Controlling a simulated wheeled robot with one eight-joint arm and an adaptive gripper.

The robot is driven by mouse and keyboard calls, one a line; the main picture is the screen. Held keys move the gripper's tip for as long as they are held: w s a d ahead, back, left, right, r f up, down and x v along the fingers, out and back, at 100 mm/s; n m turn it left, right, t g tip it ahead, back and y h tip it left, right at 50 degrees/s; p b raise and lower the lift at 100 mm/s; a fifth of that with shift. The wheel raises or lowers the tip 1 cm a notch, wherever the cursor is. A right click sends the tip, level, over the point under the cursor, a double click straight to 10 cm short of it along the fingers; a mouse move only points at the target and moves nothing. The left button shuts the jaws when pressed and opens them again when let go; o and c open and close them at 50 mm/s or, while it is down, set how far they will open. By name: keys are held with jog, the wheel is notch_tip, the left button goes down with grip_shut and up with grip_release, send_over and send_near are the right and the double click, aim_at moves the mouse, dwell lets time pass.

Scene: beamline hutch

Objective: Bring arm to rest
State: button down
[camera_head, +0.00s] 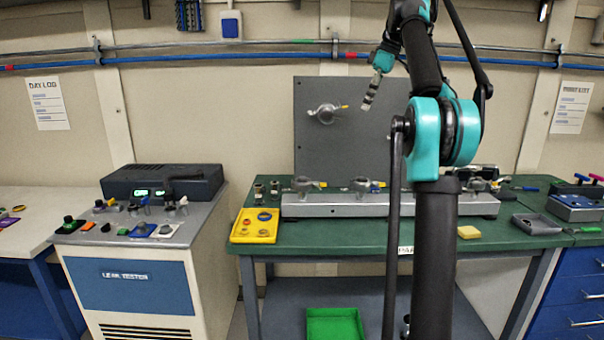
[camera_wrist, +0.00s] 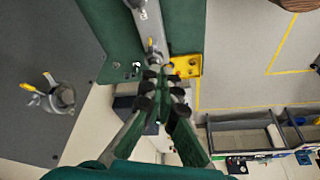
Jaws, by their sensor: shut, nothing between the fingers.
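My arm is raised over the green bench (camera_head: 345,232), its teal elbow high in the head view. My gripper (camera_head: 367,103) hangs in front of the upright grey panel (camera_head: 315,165), well above the bench, pointing down and a little left. In the wrist view my gripper (camera_wrist: 158,90) has its fingers together with nothing held between them. A metal clamp with a yellow lever (camera_head: 325,113) is fixed on the panel, to the left of my gripper and apart from it. It also shows at the left of the wrist view (camera_wrist: 60,98).
A metal rail (camera_head: 330,207) with several clamps runs along the bench. A yellow tray (camera_head: 243,237) sits at its left end and a yellow block (camera_head: 468,232) at the front. The leak tester (camera_head: 135,285) stands left. Pipes (camera_head: 250,54) cross the wall behind.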

jog(key=s+a+f+m+t+h, duration=0.1)
jog(key=s+f+m, duration=0.3)
jog(key=f, duration=0.8)
jog(key=s+f+m+t+h, duration=0.1)
jog(key=s+f+m, duration=0.3)
jog(key=f, duration=0.8)
jog(key=s+f+m+t+h, duration=0.1)
jog(key=s+f+m, duration=0.4)
jog(key=s+f, duration=2.2)
jog(key=shift+s+a+h, duration=0.2)
jog(key=shift+s+h, duration=0.1)
